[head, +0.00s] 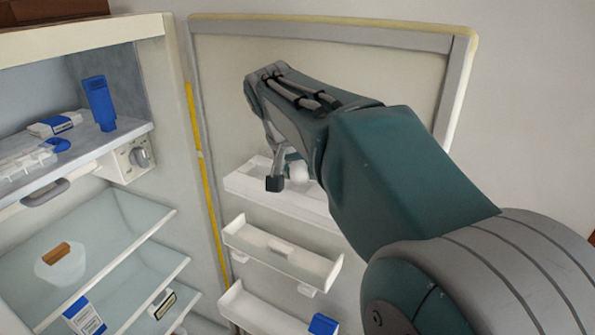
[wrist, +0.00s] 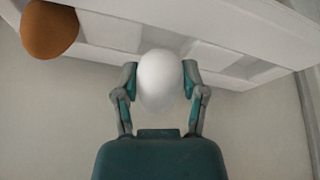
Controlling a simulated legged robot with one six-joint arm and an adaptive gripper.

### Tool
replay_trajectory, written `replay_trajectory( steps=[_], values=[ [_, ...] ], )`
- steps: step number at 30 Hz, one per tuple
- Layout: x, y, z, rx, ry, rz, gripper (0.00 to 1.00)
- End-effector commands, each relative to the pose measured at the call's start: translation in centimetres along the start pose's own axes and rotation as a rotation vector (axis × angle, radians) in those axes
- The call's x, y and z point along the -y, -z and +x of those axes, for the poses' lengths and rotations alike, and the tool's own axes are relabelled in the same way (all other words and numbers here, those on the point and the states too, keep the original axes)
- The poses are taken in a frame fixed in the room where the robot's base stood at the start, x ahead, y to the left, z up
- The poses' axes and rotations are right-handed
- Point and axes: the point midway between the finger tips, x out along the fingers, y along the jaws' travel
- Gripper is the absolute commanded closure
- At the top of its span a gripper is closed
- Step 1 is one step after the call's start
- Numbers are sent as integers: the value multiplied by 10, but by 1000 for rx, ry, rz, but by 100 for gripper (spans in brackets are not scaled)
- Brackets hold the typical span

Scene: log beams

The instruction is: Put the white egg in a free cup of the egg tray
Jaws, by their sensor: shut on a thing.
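The white egg (wrist: 160,80) is held between the two fingers of my gripper (wrist: 160,92) in the wrist view. In the head view a small part of the egg (head: 297,173) shows beside a finger of my gripper (head: 283,178), just above the top door shelf. The white egg tray (wrist: 110,36) runs across the top of the wrist view, with square cups beyond the egg. A brown egg (wrist: 48,28) sits at its left end. My arm hides the right part of the tray (head: 245,188) in the head view.
The fridge door (head: 400,60) stands open behind my arm. Two lower door shelves (head: 270,262) hang below, the lowest with a blue box (head: 323,324). At left, glass shelves hold a bowl (head: 60,265) and packages; a blue bottle (head: 100,103) stands higher up.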

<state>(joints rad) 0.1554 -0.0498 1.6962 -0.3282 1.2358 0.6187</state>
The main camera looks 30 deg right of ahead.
Motion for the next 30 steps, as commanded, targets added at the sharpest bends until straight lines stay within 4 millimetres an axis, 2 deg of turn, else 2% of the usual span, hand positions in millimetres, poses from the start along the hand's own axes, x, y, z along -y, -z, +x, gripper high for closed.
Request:
replay_trajectory(
  steps=[14, 30],
  values=[
    [0, 0, 0, 0, 4, -1, 93],
    [2, -5, 12, 0, 4, 0, 93]
  ],
)
